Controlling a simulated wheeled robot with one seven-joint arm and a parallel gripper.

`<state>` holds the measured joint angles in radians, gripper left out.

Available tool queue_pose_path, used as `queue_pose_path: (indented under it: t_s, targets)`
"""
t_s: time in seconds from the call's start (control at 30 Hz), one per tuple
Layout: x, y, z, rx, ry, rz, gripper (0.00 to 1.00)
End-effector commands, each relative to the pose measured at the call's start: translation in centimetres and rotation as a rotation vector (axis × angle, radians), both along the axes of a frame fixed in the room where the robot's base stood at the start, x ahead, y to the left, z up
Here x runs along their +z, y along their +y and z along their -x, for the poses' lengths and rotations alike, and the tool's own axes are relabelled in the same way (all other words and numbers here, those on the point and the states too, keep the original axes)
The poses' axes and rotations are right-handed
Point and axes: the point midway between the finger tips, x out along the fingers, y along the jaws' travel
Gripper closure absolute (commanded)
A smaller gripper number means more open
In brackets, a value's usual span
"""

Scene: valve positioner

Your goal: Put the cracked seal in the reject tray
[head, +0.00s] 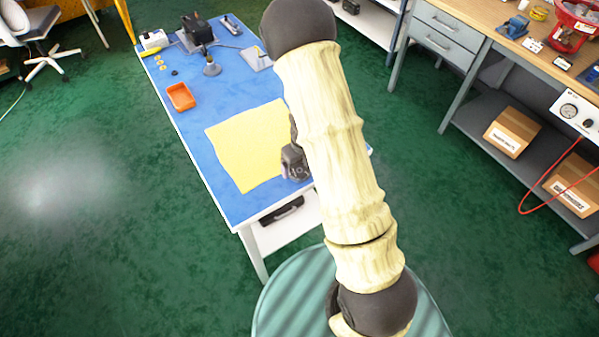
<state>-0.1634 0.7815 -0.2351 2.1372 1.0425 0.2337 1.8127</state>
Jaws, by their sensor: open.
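An orange tray (170,101) lies on the left side of the blue-topped table (200,125); I see no label on it. Small yellow rings (159,62) that look like seals lie in a short row beyond the tray, near the table's left edge. They are too small to show which is cracked. A small dark piece (175,72) lies between the rings and the tray. A dark part of my arm shows beside my pale sleeve, over the yellow cloth's right side; my gripper's fingers are hidden behind the arm.
A yellow cloth (242,148) covers the table's middle. A black device (196,29), a white box (153,39), a knobbed stand (211,66) and a grey plate (256,58) stand at the far end. A wooden workbench (480,22) is at right. Green floor is clear at left.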

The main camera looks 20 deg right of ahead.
Motion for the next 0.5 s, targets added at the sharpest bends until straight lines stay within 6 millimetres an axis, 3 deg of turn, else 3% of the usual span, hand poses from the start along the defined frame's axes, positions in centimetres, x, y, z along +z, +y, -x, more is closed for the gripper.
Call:
queue_pose_path:
  t_s: [0.03, 0.17, 0.5]
  targets:
    - [-1.1, 0.0, 0.0, -0.004, 0.004, -0.001, 0.14]
    - [-2.6, 0.0, -0.2, -0.003, 0.002, -0.001, 0.14]
    - [-2.7, 0.1, -0.3, 0.0, 0.0, 0.0, 0.14]
